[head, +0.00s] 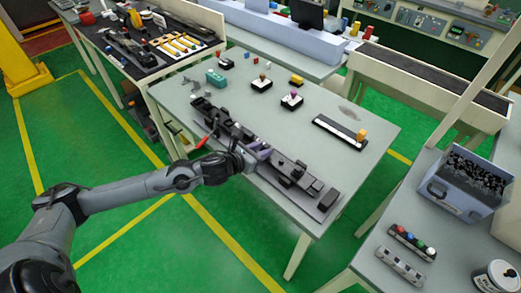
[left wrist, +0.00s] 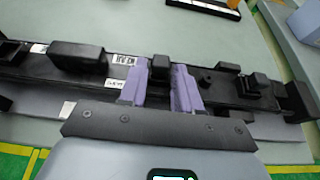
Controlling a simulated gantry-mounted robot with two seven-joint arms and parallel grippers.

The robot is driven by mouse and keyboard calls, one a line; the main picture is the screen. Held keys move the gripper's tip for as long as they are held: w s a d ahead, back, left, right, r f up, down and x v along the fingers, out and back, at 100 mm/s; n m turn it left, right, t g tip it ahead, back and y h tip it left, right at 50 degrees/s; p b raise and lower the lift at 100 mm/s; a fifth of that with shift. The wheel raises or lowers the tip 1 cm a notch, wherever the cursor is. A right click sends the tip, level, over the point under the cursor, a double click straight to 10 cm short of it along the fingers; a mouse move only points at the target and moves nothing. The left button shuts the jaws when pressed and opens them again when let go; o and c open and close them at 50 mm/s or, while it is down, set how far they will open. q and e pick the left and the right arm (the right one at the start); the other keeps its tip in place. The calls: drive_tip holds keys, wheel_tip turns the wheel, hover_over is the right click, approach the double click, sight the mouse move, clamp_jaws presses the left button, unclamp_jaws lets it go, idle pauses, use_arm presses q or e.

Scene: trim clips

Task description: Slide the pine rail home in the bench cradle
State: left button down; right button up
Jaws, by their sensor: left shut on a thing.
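A long dark fixture, which looks like the bench cradle (head: 212,117), lies along the near edge of the grey bench, with black blocks and pegs along it. No pine-coloured rail shows; the long bar in the cradle looks black. My left gripper (head: 258,152) is over the middle of the cradle. In the left wrist view, the two purple fingers of my left gripper (left wrist: 158,82) stand on either side of a small dark block (left wrist: 160,66) and are shut on it. The fingers and palm hide the part below. My right gripper is not in view.
A red lever (head: 202,142) sticks out near the cradle's left end. Button boxes (head: 291,100) and a black-and-white strip with an orange block (head: 340,132) stand farther back on the bench. A grey bin (head: 453,196) stands at right.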

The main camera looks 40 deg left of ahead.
use_arm(q)
drive_tip(key=shift+d+b, duration=0.4)
drive_tip(key=shift+d, duration=0.4)
idle(0.5)
drive_tip(key=shift+s+d+f, duration=0.1)
drive_tip(key=shift+d, duration=0.25)
idle(0.3)
drive_tip(key=c, duration=1.1)
unclamp_jaws()
drive_tip(key=shift+c, duration=0.2)
drive_tip(key=o, duration=0.4)
drive_tip(key=shift+d, duration=0.15)
